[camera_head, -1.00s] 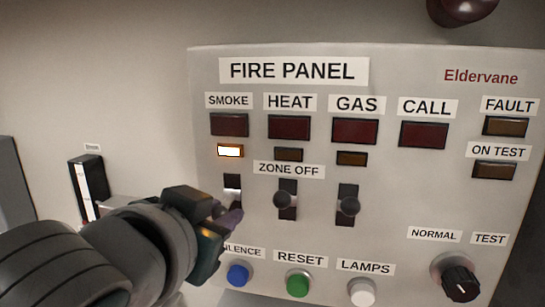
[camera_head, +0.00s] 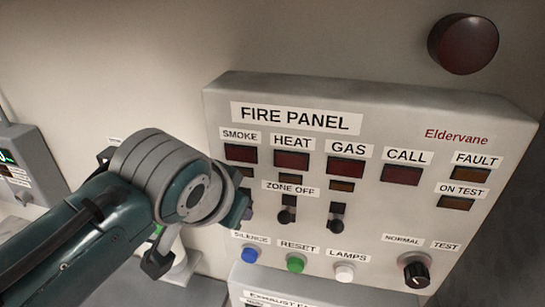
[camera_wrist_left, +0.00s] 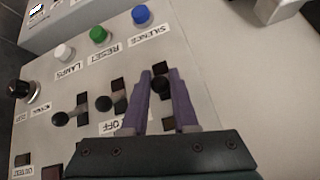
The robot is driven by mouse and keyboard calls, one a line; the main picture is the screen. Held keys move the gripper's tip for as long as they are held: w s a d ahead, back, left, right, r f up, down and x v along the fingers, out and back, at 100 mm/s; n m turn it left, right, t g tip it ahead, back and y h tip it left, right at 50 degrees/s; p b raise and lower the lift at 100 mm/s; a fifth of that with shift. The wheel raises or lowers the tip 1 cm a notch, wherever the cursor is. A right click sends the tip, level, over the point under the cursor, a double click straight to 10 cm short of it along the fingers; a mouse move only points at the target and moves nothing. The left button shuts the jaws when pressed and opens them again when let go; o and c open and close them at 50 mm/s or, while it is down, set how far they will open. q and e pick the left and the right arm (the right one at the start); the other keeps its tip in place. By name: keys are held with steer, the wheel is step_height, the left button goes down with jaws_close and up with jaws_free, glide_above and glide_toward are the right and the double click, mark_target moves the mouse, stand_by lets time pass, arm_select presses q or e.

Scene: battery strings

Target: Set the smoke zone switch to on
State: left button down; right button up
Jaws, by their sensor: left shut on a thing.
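The fire panel (camera_head: 390,215) is on the wall, with a row of three zone switches under the ZONE OFF label. The smoke zone switch is the leftmost and is hidden behind my left wrist in the head view. Its black knob (camera_wrist_left: 161,85) shows in the left wrist view between the purple fingers of my left gripper (camera_wrist_left: 158,75), which is shut on it. I cannot tell its exact setting. The small lamp under SMOKE (camera_head: 245,172) is partly covered and looks dark. The right gripper is not in view.
The heat switch (camera_head: 287,216) and gas switch (camera_head: 335,225) stand close to the right. The blue SILENCE (camera_head: 249,254), green RESET (camera_head: 295,263) and white LAMPS (camera_head: 344,273) buttons lie just below. A rotary knob (camera_head: 416,274) is at lower right.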

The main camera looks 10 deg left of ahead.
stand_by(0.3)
arm_select(q)
steer(key=c, duration=0.7)
jaws_free()
steer(key=b+v, duration=0.1)
steer(key=v, duration=0.9)
steer(key=s+a+g+p, duration=0.2)
steer(key=s, duration=0.8)
steer(key=s+a+n+g+p, duration=0.1)
steer(key=s+a+g+p, duration=0.1)
steer(key=s, duration=0.7)
steer(key=shift+s+a+f+p, duration=0.4)
steer(key=shift+a+p, duration=0.25)
steer(key=shift+p, duration=0.05)
